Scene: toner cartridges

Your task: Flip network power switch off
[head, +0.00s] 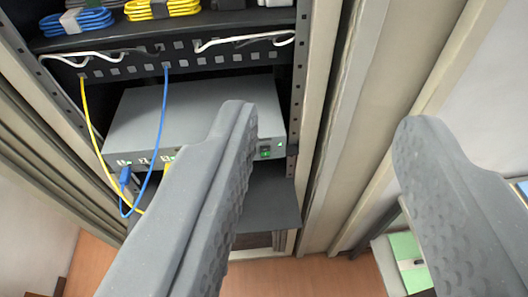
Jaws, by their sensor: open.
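A grey network box (165,115) sits on a shelf in a black rack. A small switch (265,153) with a lit green face is at the right end of its front. My gripper (325,125) is open and empty, its two grey fingers wide apart. The left finger reaches in front of the box and its tip is just left of the switch in the picture. The right finger is off to the right, over the wall beside the rack. The left finger hides the middle of the box's front. I cannot tell whether it touches the box.
A blue cable (163,120) and a yellow cable (87,120) hang from a patch panel (180,60) in front of the box's left side. Coiled cables (160,7) lie on the shelf above. Beige cabinet posts (345,110) stand right of the rack. The wooden floor (290,278) shows below.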

